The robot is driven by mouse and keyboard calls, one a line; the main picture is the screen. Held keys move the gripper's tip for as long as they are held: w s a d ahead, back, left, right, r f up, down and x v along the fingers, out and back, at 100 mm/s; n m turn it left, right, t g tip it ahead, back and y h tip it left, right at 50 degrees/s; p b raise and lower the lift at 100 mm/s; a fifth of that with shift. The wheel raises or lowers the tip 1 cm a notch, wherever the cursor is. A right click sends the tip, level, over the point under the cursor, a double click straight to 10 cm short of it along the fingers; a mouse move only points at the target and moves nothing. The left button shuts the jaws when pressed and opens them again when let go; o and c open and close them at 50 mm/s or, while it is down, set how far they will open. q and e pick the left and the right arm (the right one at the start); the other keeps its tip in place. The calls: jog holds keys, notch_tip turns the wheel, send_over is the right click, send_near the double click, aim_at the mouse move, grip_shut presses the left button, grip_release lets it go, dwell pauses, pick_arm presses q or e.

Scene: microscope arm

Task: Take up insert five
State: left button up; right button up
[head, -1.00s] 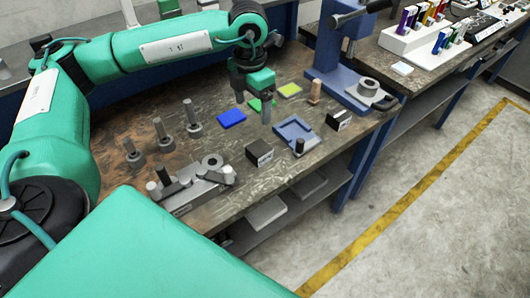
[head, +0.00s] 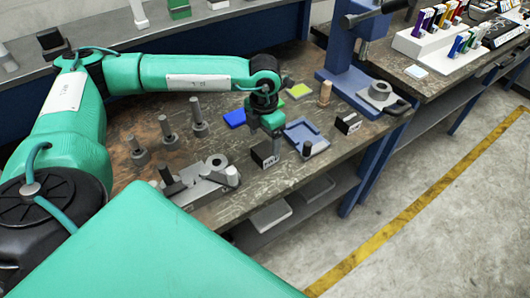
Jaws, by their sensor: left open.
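My left gripper (head: 273,132) hangs over the bench with its fingers pointing down. It is open, with nothing seen between the fingers. Just below and in front of it stands a small black block (head: 263,155) with a white-marked face. A similar black block (head: 348,122) stands farther right. Several upright grey pins on round bases, one of them a tall pin (head: 198,117), stand to the left. I cannot read which piece is insert five. Whether the gripper touches the near block cannot be told. My right gripper is not in view.
A blue fixture plate (head: 298,131) with a dark pin (head: 306,149) lies right of the gripper. A grey clamp fixture (head: 203,180) is at front left. A blue press (head: 345,70) and wooden peg (head: 325,93) stand behind.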

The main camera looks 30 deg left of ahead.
aim_at(265, 149)
pick_arm(q)
notch_tip(265, 149, down, 4)
jog(key=shift+d+f+p, duration=0.1)
jog(key=shift+d+p, duration=0.05)
jog(key=shift+p, duration=0.35)
grip_shut()
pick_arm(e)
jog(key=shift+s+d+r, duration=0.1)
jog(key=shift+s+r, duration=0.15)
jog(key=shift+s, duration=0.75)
